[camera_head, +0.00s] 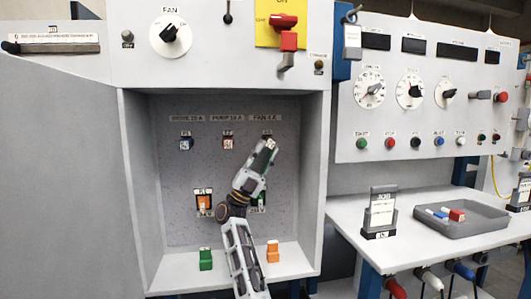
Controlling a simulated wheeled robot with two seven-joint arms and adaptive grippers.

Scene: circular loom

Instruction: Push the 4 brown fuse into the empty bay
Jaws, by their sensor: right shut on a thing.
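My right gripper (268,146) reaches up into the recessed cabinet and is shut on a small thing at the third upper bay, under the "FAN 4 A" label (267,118). The held thing is mostly hidden by the fingers, so its brown colour and how deep it sits cannot be told. A blue fuse (186,143) is in the left upper bay and a reddish one (228,142) in the middle upper bay. My left gripper is not in view.
Lower holders carry an orange piece (204,202) and a green piece (260,200), partly behind my arm. A green block (206,259) and an orange block (273,252) stand on the cabinet floor. The cabinet's side walls bound the space. A grey tray (470,234) sits on the right table.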

